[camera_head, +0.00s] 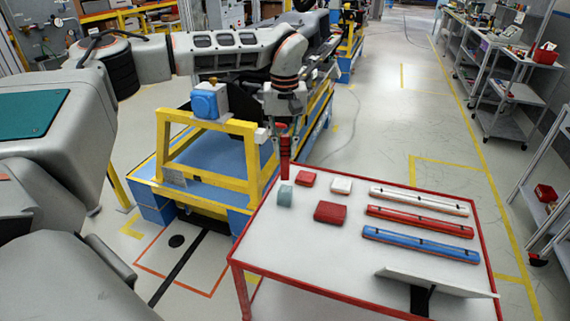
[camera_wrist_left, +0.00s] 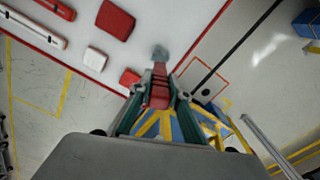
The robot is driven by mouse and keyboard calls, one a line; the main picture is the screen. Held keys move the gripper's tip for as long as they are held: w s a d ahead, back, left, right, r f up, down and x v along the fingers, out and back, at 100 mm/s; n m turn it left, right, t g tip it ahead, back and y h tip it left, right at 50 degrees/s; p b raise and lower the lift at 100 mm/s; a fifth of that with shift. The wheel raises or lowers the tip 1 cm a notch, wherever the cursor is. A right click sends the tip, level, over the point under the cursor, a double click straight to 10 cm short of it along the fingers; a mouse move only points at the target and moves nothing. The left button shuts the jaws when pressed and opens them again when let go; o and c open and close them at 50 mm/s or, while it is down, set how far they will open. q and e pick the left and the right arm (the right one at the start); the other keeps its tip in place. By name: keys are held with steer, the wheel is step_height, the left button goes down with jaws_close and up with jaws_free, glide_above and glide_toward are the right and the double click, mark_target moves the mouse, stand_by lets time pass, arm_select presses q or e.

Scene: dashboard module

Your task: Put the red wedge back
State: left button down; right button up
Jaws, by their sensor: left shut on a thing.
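My left gripper (camera_head: 284,132) points down over the far left corner of the white table with a red rim (camera_head: 262,240). It is shut on the red wedge (camera_head: 285,156), which hangs upright below the fingers. In the left wrist view the red wedge (camera_wrist_left: 159,88) sits between the two fingers of the gripper (camera_wrist_left: 160,98). The wedge's lower end appears just above or behind a grey-green block (camera_head: 285,196). I cannot tell whether they touch. The block also shows beyond the wedge in the left wrist view (camera_wrist_left: 160,53). My right gripper is not in view.
A small red block (camera_head: 306,178), a white block (camera_head: 341,186) and a larger red block (camera_head: 330,212) lie nearby. White (camera_head: 420,201), red (camera_head: 420,221) and blue (camera_head: 420,245) rails lie to the right. A yellow frame (camera_head: 210,182) stands left of the table.

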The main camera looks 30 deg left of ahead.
mark_target(285, 167)
arm_select(q)
steer(key=shift+f, duration=2.55)
steer(key=c, duration=1.9)
jaws_free()
steer(key=shift+r, duration=0.1)
step_height(285, 167, up, 12)
